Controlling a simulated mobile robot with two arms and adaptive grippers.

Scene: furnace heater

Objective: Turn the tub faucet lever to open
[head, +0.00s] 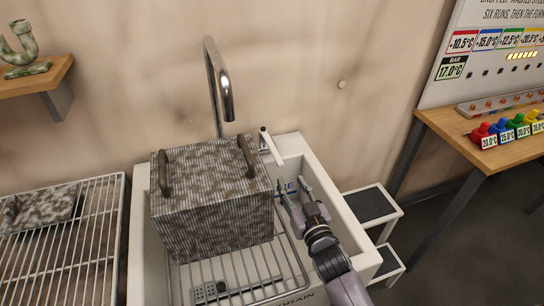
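The tub faucet (222,85) is a tall curved metal spout rising behind the white tub (303,152). Its lever (272,148) is a slim pale handle at the tub's back rim, right of the spout, slanting down toward the right. My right gripper (291,186) is over the right part of the tub, just below and right of the lever's lower end in the picture. Its two fingers are spread with nothing seen between them, and they look apart from the lever. My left gripper is not in view.
A large mottled ribbed box (212,215) with two handles stands on a wire rack (285,264) in the tub, close left of the lever.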

